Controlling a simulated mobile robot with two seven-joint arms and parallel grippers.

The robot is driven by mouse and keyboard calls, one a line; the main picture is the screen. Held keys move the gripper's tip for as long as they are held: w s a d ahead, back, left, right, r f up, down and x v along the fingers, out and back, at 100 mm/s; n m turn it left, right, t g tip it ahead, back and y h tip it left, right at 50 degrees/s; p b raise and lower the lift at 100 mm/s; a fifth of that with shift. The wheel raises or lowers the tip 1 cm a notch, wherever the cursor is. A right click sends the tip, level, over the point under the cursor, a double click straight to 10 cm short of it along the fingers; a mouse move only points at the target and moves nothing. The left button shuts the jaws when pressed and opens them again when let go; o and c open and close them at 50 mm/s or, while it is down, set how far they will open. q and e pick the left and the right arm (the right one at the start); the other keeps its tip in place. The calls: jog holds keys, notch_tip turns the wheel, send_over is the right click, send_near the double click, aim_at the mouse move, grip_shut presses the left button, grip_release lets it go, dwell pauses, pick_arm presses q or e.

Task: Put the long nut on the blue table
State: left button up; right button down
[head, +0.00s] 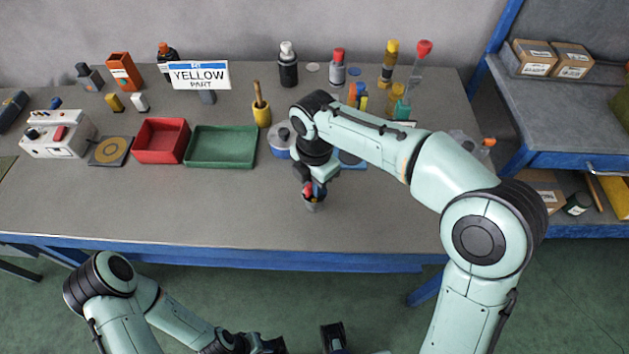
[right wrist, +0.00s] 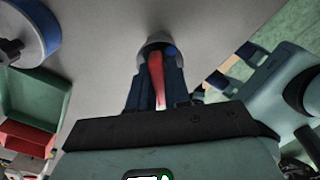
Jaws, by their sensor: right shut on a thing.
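My right gripper (head: 313,194) is low over the front middle of the grey-topped table with blue edges (head: 200,215). In the right wrist view its dark fingers (right wrist: 157,95) close around a slim red thing (right wrist: 157,75). The red thing's far end is at a small grey cup-like thing (right wrist: 155,45), with a blue bit beside it. The grey thing also shows under the gripper in the head view (head: 314,206). I cannot pick out the long nut for sure. My left gripper (head: 262,345) is partly seen at the bottom edge; its jaws are unclear.
A red tray (head: 161,121), a green tray (head: 250,162) and a blue-sided round thing (head: 279,151) are left of the gripper. Bottles stand along the back. A blue-framed shelf unit (head: 540,159) with boxes is at right. The table's front left is clear.

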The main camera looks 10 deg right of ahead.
jog(key=shift+f, duration=0.15)
jog(key=c, duration=1.1)
grip_release()
pick_arm(q)
jog(key=r+p, duration=0.1)
jog(key=w+r+p, duration=0.1)
jog(key=r, duration=0.1)
jog(key=shift+w+p, duration=0.1)
jog(key=shift+p, duration=0.25)
pick_arm(e)
notch_tip(320, 180, up, 12)
jog(key=shift+r, duration=0.2)
